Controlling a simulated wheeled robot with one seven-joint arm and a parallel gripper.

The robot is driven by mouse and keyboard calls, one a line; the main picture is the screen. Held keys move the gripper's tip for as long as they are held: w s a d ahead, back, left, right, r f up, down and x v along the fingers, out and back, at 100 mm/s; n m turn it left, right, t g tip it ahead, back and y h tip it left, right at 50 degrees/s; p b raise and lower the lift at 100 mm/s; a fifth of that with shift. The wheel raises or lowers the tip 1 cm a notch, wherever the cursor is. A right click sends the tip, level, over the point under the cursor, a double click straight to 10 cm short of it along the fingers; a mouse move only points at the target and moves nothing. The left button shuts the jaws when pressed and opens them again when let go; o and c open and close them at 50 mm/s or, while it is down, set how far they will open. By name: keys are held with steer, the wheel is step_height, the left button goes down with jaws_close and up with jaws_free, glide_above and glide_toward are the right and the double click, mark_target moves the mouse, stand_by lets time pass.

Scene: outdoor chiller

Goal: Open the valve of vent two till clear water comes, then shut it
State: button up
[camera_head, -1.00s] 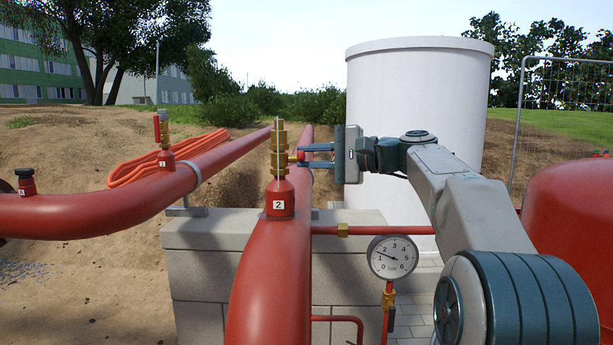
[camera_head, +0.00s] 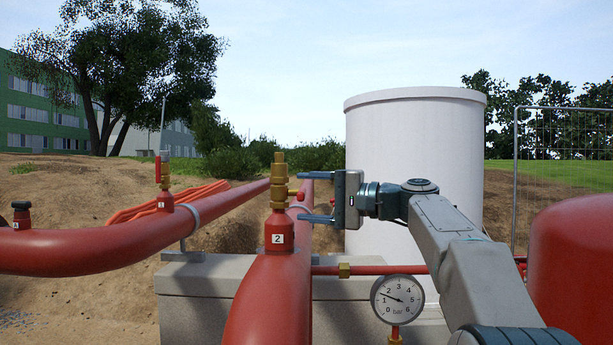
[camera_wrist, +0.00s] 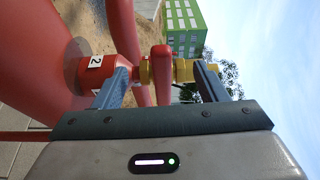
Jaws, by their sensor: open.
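Vent two is a red socket labelled 2 (camera_head: 278,236) with a brass valve body (camera_head: 278,188) upright on the red pipe. Its red handle (camera_head: 292,193) shows end-on at the brass, toward my gripper. My gripper (camera_head: 304,197) is open at the right of the valve, one finger above and one below handle height. In the wrist view the open jaws (camera_wrist: 163,74) stand either side of the red handle (camera_wrist: 162,68), which lies across the vent's axis. No grip on it shows. No water shows at the vent.
A pressure gauge (camera_head: 398,300) reads about 1.5 bar. Another vent with an upright red handle (camera_head: 158,170) stands on the left pipe, beside orange hose (camera_head: 150,208). A white tank (camera_head: 415,150) stands behind my arm, and a red vessel (camera_head: 575,260) at the right.

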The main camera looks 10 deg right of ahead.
steer(key=v, duration=0.7)
steer(key=shift+b, duration=0.4)
